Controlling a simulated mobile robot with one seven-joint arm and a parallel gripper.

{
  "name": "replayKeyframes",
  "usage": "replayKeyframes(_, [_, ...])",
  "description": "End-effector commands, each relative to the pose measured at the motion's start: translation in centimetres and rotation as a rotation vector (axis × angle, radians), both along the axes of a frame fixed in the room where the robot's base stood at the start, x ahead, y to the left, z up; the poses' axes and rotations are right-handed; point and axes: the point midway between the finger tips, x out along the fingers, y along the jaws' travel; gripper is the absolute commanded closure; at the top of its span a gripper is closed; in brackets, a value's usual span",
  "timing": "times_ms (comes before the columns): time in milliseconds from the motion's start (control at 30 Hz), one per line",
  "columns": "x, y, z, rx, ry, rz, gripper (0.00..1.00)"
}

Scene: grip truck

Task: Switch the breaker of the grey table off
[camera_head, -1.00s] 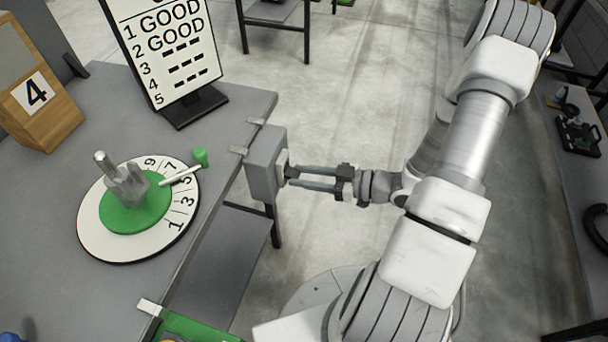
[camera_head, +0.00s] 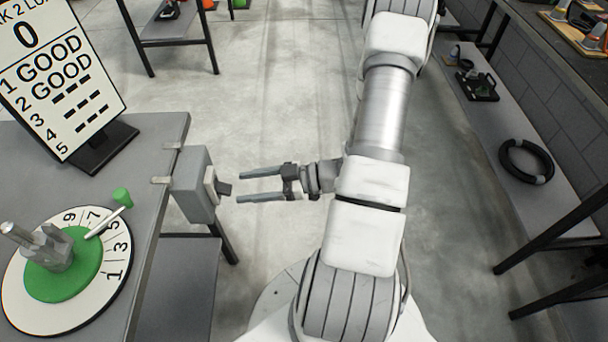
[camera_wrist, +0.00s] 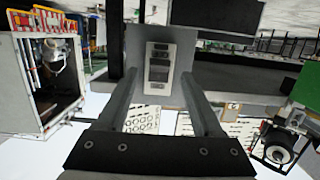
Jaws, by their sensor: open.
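The breaker (camera_head: 193,184) is a grey box fixed to the right edge of the grey table (camera_head: 150,135). A short dark lever (camera_head: 224,188) sticks out of its right face. My gripper (camera_head: 239,187) is level with the lever, just to its right. Its two fingers are apart and empty, with a small gap between the tips and the lever. In the wrist view the breaker's grey front plate (camera_wrist: 160,62) lies ahead, between the fingers (camera_wrist: 162,88). Whether the lever is at on or off is not clear.
A round numbered dial (camera_head: 115,285) with a green centre and a sign (camera_head: 60,75) stand on the table. A side bench with a black ring (camera_head: 527,160) runs along the right. Open floor (camera_head: 270,90) lies beyond my arm.

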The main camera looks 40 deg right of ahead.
Motion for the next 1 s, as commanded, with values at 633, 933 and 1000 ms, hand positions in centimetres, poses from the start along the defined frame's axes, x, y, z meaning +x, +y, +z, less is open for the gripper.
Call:
replayKeyframes(633, [-7.7,-10.6,2.5,-0.001,0.000,-0.002,0.32])
replayKeyframes(933, [-8.0,-11.1,2.5,0.000,0.000,0.001,0.32])
replayKeyframes(1000, [-8.0,-11.0,2.5,0.000,0.000,0.000,0.32])
